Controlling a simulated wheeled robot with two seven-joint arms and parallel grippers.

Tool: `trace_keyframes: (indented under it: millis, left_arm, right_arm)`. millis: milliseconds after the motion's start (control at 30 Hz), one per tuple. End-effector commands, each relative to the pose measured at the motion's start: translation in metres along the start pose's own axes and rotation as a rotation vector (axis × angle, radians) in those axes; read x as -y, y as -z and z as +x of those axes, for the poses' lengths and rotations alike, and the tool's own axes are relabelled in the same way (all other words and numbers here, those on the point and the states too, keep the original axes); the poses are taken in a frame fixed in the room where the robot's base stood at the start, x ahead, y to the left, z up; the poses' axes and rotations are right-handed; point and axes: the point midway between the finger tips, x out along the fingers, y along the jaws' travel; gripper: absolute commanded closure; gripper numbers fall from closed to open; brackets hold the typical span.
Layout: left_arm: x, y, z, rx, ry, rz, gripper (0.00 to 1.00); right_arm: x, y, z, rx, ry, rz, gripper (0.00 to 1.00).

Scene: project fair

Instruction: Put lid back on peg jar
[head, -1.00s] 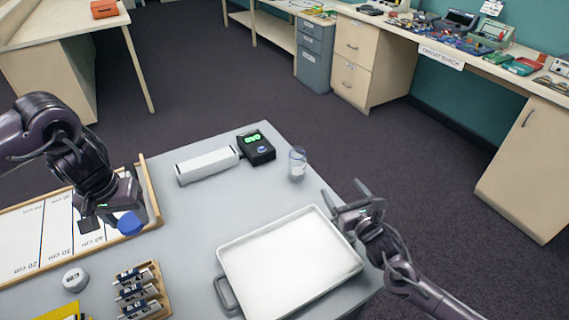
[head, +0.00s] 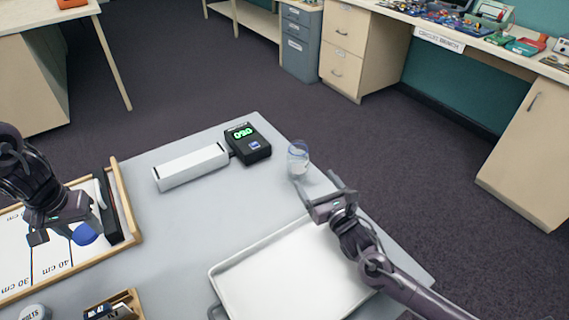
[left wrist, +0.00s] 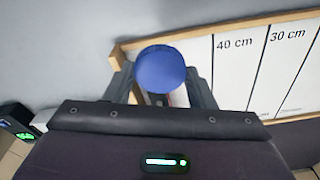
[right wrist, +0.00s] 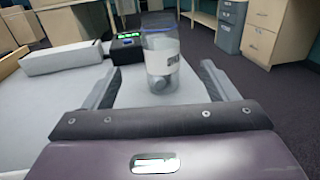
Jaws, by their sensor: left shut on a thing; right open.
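The clear peg jar (head: 298,160) stands upright and without its lid near the far right edge of the table. It has a pale label, and something grey lies at its bottom in the right wrist view (right wrist: 161,62). My left gripper (head: 76,222) is shut on the round blue lid (head: 85,234), above the ruled board at the left. The lid also shows between its fingers in the left wrist view (left wrist: 161,69). My right gripper (head: 330,190) is open, its fingers pointing toward the jar, which appears between them but further ahead in the right wrist view.
A white tray (head: 222,274) lies in front of the jar, under my right arm. A white bar (head: 190,166) and a black box with green digits (head: 249,143) stand left of the jar. The wood-framed ruled board (head: 125,200) is at left. The table's middle is clear.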

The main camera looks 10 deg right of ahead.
Motion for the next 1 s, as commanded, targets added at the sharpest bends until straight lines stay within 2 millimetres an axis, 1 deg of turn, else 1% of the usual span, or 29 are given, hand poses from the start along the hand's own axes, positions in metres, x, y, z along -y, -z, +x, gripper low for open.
trace_keyframes:
  millis: [67,200,333,467,733,800,867,1000]
  left_arm:
    - [0.000,-0.001,0.007,0.001,0.000,0.000,0.71]
    - [0.000,-0.003,0.023,0.000,0.000,0.000,0.71]
    - [0.000,-0.004,0.033,0.000,0.000,0.000,0.71]
    - [0.000,-0.004,0.035,0.000,0.000,0.000,0.71]
    - [0.000,-0.004,0.034,0.000,0.000,0.000,0.71]
    - [0.000,-0.005,0.037,0.000,0.000,0.000,0.71]
    - [0.000,-0.005,0.042,0.001,0.000,0.000,0.71]
    - [0.000,-0.007,0.059,0.000,0.000,0.000,0.71]
  right_arm:
    - [0.000,0.002,0.008,0.005,0.001,0.001,0.20]
    - [0.000,0.003,0.032,0.007,0.002,0.001,0.20]
    - [0.001,0.003,0.051,0.004,0.002,0.000,0.20]
    - [0.001,0.001,0.059,0.002,0.001,0.000,0.20]
    - [0.000,0.000,0.059,0.001,0.001,0.000,0.20]
    - [0.000,0.001,0.062,0.002,0.001,0.000,0.20]
    - [0.000,0.002,0.068,0.002,0.001,0.001,0.20]
    - [0.000,0.004,0.092,0.005,0.001,0.002,0.20]
